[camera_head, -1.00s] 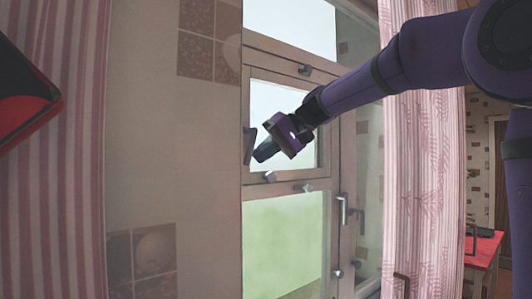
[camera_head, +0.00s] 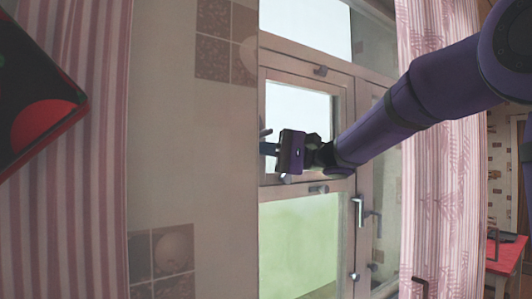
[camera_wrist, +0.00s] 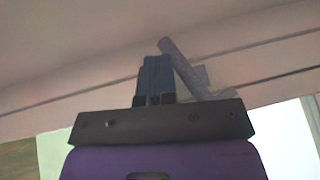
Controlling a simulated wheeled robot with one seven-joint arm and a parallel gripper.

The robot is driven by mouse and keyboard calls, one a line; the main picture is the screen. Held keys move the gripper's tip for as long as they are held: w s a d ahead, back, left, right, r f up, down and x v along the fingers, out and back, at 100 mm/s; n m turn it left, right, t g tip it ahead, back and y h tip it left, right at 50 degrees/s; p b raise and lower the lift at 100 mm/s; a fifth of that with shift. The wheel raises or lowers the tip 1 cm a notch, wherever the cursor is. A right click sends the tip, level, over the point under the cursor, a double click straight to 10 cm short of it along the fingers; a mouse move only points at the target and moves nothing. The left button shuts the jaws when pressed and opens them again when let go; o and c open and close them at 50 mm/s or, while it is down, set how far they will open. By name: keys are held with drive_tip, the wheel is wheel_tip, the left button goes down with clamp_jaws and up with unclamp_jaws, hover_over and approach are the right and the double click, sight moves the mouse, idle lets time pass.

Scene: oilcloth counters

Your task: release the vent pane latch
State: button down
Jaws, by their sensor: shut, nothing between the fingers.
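The vent pane (camera_head: 300,112) is the small light pane in the upper part of the window, in a brownish wooden frame. Its latch (camera_head: 265,132) is on the frame's left side; in the head view only a short dark end shows above my fingers. In the wrist view the latch (camera_wrist: 184,66) is a grey slanted bar with a stub to its right. My gripper (camera_head: 269,149) is shut and empty. Its fingertips (camera_wrist: 155,62) are just left of the bar, very close; I cannot tell if they touch. My gripper hides part of the latch in the head view.
Knobs (camera_head: 319,189) and a handle (camera_head: 359,211) stick out below and right of the pane. Pink striped curtains hang left (camera_head: 75,190) and right (camera_head: 440,200). A dark-framed red object (camera_head: 45,120) is at far left. A red-topped table (camera_head: 508,255) stands at right.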

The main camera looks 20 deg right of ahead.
drive_tip(key=shift+s+a+r+m+t+y, duration=0.1)
drive_tip(key=shift+a+r+m+t+y, duration=0.15)
drive_tip(key=shift+r+m+y, duration=0.2)
drive_tip(key=shift+s+a+r+m+t+y, duration=0.15)
drive_tip(key=shift+a+r+m+y, duration=0.15)
drive_tip(key=shift+y, duration=0.25)
drive_tip(key=shift+w+f, duration=0.1)
